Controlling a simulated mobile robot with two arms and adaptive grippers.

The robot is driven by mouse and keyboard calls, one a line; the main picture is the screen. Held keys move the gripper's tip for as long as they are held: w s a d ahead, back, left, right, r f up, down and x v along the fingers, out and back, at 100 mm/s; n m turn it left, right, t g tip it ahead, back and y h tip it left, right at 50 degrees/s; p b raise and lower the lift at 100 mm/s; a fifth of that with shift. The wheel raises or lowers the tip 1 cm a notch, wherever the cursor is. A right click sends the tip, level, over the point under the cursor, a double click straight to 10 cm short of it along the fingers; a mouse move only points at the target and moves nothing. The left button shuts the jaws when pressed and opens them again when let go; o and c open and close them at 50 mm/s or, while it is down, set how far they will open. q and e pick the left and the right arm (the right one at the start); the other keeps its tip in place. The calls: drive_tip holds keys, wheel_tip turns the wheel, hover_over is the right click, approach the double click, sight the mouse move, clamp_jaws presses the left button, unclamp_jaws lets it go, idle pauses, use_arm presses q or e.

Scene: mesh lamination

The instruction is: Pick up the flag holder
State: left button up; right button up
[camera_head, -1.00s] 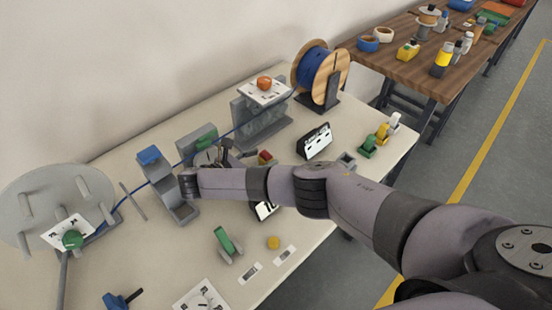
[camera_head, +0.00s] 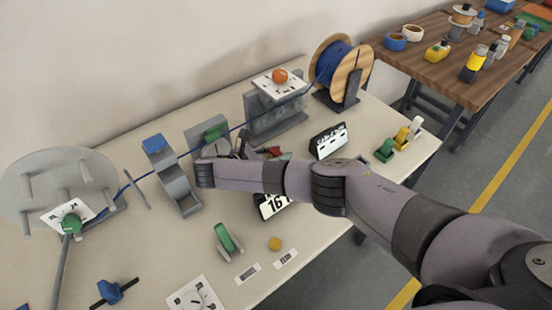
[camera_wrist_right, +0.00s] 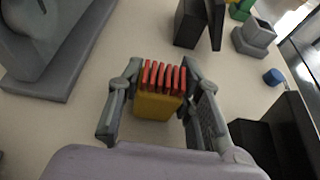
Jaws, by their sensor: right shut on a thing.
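The flag holder (camera_wrist_right: 157,105) is a small yellow block with a row of several thin red flags along its top. It shows in the middle of the right wrist view. My right gripper (camera_wrist_right: 160,84) has one finger on each side of it and is shut on it. In the head view only a little of the red flags (camera_head: 273,151) shows, beyond my right forearm. The gripper (camera_head: 245,150) there is partly hidden by my wrist. I cannot tell whether the holder is clear of the table. My left gripper is not in view.
A grey stand with a white plate and orange knob (camera_head: 280,77) is behind. Black number displays (camera_head: 328,141) (camera_head: 270,206) flank my forearm. A blue wire runs from the spool (camera_head: 335,62) to the grey disc (camera_head: 60,175). The front table (camera_head: 185,250) has clear patches.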

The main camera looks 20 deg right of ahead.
drive_tip(key=shift+c, duration=1.9)
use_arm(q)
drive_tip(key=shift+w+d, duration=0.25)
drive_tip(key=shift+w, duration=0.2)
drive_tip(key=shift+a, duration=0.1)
